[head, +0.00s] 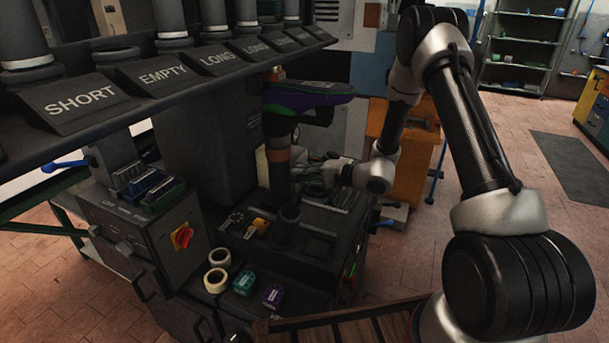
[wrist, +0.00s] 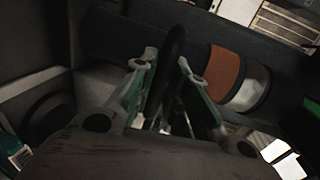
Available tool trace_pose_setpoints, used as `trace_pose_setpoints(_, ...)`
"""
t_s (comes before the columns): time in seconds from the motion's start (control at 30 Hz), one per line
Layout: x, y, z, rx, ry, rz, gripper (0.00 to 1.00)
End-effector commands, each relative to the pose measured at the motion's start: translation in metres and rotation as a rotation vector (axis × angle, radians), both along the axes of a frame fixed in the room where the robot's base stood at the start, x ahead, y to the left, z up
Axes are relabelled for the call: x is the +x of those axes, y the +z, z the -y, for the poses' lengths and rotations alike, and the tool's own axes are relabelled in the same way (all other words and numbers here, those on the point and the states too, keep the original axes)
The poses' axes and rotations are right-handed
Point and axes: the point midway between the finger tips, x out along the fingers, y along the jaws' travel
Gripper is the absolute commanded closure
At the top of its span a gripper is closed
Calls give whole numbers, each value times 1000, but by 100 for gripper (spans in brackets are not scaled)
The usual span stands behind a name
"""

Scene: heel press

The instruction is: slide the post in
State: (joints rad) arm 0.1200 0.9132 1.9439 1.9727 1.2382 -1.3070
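The post (head: 279,149), dark with an orange-brown band, stands upright at the heel press, below a purple and green shoe form (head: 305,96). Its lower end meets a round dark socket (head: 287,213) on the press bed; how deep it sits is not clear. My gripper (head: 325,174) is at the right of the post, partly lost in shadow. In the wrist view, my gripper (wrist: 168,62) has its green fingers apart, on either side of a thin dark rim (wrist: 174,42). Contact with the rim is not clear. The orange band (wrist: 226,73) and a silver ring (wrist: 250,89) lie right of the fingers.
A labelled rack (head: 160,75) with several tubes overhangs the left. A control box with a red switch (head: 182,236) stands below it. Tape rolls (head: 217,268) and small boxes (head: 244,283) lie in front of the press. Open floor (head: 520,190) lies to the right.

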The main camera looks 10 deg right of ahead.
Motion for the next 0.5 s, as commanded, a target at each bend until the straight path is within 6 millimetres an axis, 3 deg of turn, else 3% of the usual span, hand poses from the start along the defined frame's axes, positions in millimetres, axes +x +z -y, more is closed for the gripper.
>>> trace_pose_setpoints(0.1,0,0,-1,0,1,1,65)
trace_pose_setpoints(0.5,-5,2,9,-1,-2,0,65)
